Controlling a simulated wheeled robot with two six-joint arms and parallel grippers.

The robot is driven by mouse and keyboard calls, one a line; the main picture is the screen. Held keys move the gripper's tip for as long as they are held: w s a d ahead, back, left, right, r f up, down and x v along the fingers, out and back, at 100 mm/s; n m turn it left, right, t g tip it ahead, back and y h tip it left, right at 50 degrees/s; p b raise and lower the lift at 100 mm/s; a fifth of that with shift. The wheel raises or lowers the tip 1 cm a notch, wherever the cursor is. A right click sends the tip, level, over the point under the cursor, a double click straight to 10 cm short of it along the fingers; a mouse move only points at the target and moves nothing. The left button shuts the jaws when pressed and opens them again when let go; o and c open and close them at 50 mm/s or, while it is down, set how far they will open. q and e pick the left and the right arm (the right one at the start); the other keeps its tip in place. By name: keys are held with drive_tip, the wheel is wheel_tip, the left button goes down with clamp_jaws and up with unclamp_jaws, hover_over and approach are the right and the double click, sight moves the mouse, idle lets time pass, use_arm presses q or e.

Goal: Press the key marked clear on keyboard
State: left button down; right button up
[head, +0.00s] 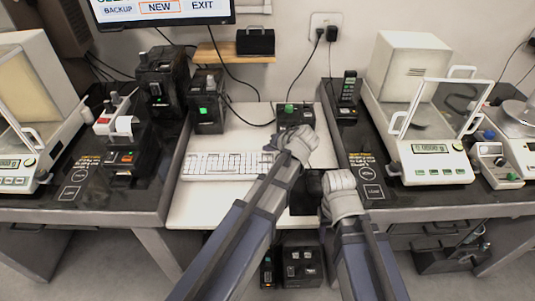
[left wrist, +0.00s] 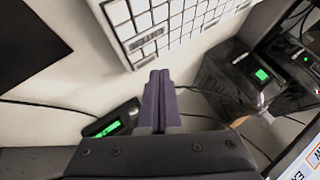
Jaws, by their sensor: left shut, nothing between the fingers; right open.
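The white keyboard (head: 225,166) lies on the white middle desk. Part of it also shows at the top of the left wrist view (left wrist: 165,28). The word clear cannot be read on any key in these views. My left gripper (head: 270,148) is at the keyboard's right end in the head view. In the left wrist view its two fingers (left wrist: 158,76) are together and empty, with the tips beside the keyboard's far right corner. Contact cannot be told. My right gripper (head: 323,184) is open, to the right of the keyboard, its fingers mostly hidden.
A black device with a green light (head: 295,114) stands behind my left gripper. A black box with a green light (head: 207,112) stands behind the keyboard. A dark square (left wrist: 25,45) lies on the desk. Balances (head: 430,150) stand on the side tables. A monitor (head: 160,10) hangs above.

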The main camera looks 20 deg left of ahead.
use_arm(q)
drive_tip(key=shift+r, duration=0.1)
wheel_tip(320, 180, up, 5)
drive_tip(key=p, duration=0.5)
idle(0.7)
drive_tip(key=s+d+r+m+g+h+p, duration=0.1)
drive_tip(key=s+d+p, duration=0.4)
drive_tip(key=s, duration=0.6)
drive_tip(key=s+d+r+m+g+h+p, duration=0.2)
drive_tip(key=s+d+m+g+h+p, duration=0.2)
drive_tip(key=s+d, duration=0.3)
drive_tip(key=s+h+p, duration=0.1)
drive_tip(key=s, duration=0.4)
drive_tip(key=shift+d+g, duration=0.25)
drive_tip(key=shift+g, duration=0.15)
drive_tip(key=shift+r, duration=0.1)
idle(1.2)
